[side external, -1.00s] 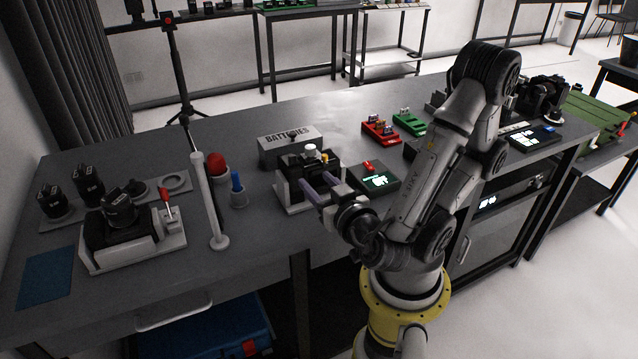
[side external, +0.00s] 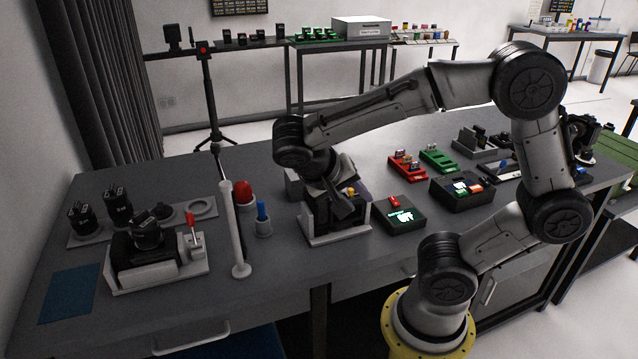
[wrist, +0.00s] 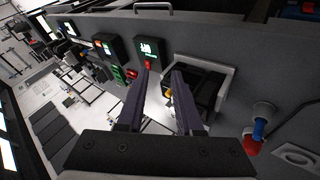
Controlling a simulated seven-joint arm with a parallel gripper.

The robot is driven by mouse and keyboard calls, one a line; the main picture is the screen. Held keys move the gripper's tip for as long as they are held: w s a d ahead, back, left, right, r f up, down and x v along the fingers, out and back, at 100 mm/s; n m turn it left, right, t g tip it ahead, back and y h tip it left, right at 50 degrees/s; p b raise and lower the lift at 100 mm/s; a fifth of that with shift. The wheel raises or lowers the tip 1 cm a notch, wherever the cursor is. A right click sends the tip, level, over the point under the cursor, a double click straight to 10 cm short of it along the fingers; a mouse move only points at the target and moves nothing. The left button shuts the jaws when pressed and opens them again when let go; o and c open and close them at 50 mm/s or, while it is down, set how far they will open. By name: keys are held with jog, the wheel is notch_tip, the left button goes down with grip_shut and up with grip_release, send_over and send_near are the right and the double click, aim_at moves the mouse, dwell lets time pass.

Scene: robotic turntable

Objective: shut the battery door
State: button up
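A black device with a yellow button (side external: 351,191) sits in a white cradle (side external: 338,240) near the middle of the bench in the side external view. My gripper (side external: 350,200) points down at it from above and covers much of its top. In the wrist view the device (wrist: 205,88) lies right of my gripper (wrist: 163,75), with its yellow part close to the right finger. The two dark fingers are apart with nothing seen between them. I cannot make out the battery door or whether a finger touches the device.
A black box with a red switch and a lit display (side external: 403,218) stands right of the cradle. A blue-topped holder (side external: 262,218), a red-topped piece (side external: 243,192) and a white post (side external: 235,232) stand left. Red (side external: 406,167) and green (side external: 438,160) trays lie behind right.

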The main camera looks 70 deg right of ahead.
jog(key=w+d+r+n+t+y, duration=0.2)
jog(key=w+d+r+t+y, duration=0.1)
jog(key=w+d+r+y, duration=0.7)
jog(key=f, duration=0.5)
jog(key=w+f+h, duration=0.1)
jog(key=f, duration=0.4)
jog(key=a+f+h, duration=0.1)
jog(key=f, duration=0.3)
jog(key=shift+w+a+f, duration=0.1)
jog(key=shift+w+f, duration=0.1)
jog(key=shift+f, duration=0.2)
grip_shut()
